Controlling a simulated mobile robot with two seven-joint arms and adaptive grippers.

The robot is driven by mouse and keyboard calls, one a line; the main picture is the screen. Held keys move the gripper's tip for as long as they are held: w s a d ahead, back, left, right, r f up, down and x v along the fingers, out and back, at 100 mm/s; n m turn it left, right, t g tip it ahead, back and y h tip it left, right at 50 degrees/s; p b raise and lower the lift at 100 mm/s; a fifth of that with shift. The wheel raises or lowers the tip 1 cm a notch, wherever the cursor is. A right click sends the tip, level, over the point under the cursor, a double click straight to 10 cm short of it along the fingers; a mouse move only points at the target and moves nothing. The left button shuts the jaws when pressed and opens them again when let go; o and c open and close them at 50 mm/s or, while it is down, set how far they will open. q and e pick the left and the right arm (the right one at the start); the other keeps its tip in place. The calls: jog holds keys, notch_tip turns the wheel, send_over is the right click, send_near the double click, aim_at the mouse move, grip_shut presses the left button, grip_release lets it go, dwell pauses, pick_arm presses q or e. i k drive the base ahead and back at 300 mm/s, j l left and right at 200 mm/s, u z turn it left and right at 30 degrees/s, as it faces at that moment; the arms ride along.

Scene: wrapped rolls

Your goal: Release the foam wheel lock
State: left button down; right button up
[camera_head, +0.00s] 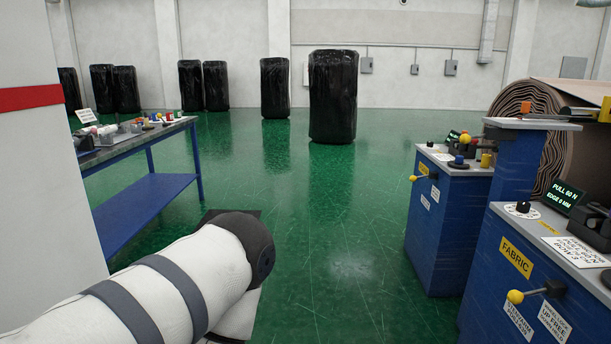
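Two blue cabinets stand at the right. The nearer blue cabinet (495,285) has a yellow label reading FABRIC (516,258) and a lever with a yellow knob (516,296), lying roughly level. A white label beside this lever includes the words "UP FREE". The farther blue cabinet (440,235) has a similar lever with a yellow knob (413,178) and a small yellow label (424,168), too small to read. No label that I can read says foam. Neither gripper is in view, and nothing of mine touches either lever.
A large brownish roll (525,103) lies behind the cabinets. A small display (562,196) reads "PULL 60 N, EDGE 0 MM". A blue-legged workbench (146,205) with small items stands left. Black wrapped rolls (333,95) stand at the back. The green floor between is clear.

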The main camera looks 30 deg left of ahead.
aim_at(412, 178)
jog(key=u, duration=0.2)
jog(key=i+j, duration=0.15)
jog(key=i, duration=0.45)
jog(key=i+j, duration=0.15)
jog(key=i, duration=0.4)
jog(key=i+j, duration=0.15)
jog(key=i, duration=0.45)
jog(key=i+j, duration=0.15)
jog(key=i, duration=0.4)
jog(key=i+j, duration=0.15)
jog(key=i, duration=0.45)
jog(key=i+j, duration=0.15)
jog(key=i, duration=0.45)
